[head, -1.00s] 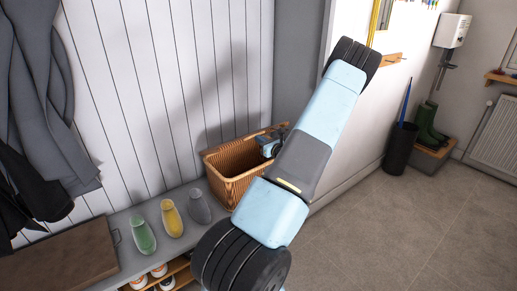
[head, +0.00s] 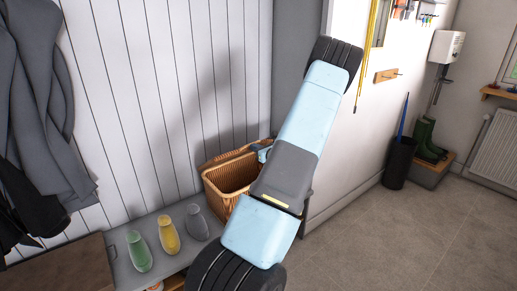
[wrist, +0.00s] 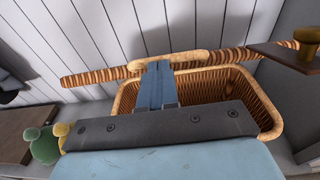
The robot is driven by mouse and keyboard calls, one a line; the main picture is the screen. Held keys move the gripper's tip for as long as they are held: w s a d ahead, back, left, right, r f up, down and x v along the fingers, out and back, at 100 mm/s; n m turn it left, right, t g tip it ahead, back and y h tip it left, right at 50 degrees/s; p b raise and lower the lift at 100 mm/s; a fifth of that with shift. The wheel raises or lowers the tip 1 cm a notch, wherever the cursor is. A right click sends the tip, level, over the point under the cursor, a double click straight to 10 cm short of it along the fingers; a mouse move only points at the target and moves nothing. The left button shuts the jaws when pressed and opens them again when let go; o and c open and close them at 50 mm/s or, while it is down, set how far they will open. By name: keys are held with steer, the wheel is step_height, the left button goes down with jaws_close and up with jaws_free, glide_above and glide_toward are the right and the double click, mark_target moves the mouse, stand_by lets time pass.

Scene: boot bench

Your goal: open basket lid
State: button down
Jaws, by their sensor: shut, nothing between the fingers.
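The wicker basket (head: 219,193) stands on the bench near the wall corner, and its inside shows. In the wrist view its woven wall (wrist: 262,105) runs behind my gripper. The lid (wrist: 225,57) shows nearly edge-on as a long woven strip along the far side, raised off the opening. It also shows at the basket's back in the head view (head: 228,154). A pale loop handle (wrist: 190,56) sits on the lid. My gripper (wrist: 158,66) is shut and empty, its fingertips at the handle and lid edge. I cannot tell whether they touch. My arm hides the basket's right side in the head view.
A wooden peg rail (wrist: 280,54) juts in at the wrist view's right. Coats (head: 40,100) hang at the left.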

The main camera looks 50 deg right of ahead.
steer(key=s+a+f, duration=0.1)
steer(key=s+a, duration=0.2)
steer(key=s, duration=0.9)
steer(key=shift+s+a+f, duration=0.15)
steer(key=shift+s+f, duration=0.15)
steer(key=shift+f, duration=0.1)
